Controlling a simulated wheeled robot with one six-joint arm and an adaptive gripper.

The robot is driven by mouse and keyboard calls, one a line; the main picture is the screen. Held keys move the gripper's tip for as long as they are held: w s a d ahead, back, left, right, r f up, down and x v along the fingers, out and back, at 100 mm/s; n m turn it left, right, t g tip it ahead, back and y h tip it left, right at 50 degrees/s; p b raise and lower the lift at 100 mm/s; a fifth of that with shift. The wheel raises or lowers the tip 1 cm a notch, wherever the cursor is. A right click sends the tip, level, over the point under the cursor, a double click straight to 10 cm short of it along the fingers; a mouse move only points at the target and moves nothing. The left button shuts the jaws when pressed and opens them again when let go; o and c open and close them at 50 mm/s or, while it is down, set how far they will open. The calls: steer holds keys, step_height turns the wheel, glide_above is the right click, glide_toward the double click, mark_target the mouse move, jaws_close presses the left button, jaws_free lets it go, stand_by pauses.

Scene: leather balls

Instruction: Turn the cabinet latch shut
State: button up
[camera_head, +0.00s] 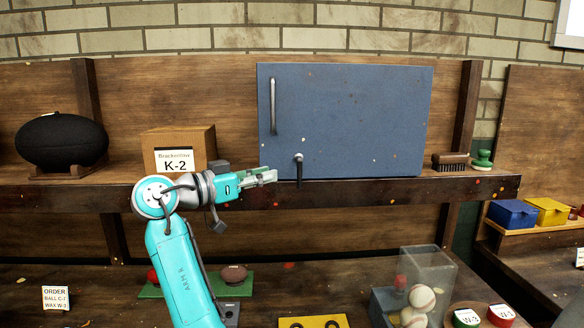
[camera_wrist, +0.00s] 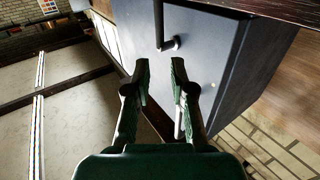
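The blue cabinet (camera_head: 350,120) stands shut on the shelf, with a long vertical handle (camera_head: 273,106) at its door's left. The latch (camera_head: 299,170) is a short black lever hanging straight down from a metal pivot near the door's lower edge. My gripper (camera_head: 268,176) points right, just left of the lever, apart from it in the picture. In the wrist view, which looks upside down, my gripper (camera_wrist: 161,66) is open and empty. The latch (camera_wrist: 159,24) lies beyond its fingertips, and the silver handle (camera_wrist: 179,122) shows partly behind the right finger.
The shelf edge (camera_head: 400,191) runs beneath the cabinet and my gripper. A cardboard box (camera_head: 178,149) marked K-2 and a black ball (camera_head: 62,140) on a stand are at left. A brush (camera_head: 450,162) and green stamp (camera_head: 482,159) are right. A clear bin (camera_head: 428,270) stands below.

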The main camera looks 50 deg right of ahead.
mark_target(298, 168)
steer(key=x, duration=0.9)
steer(key=shift+d, duration=0.2)
jaws_close()
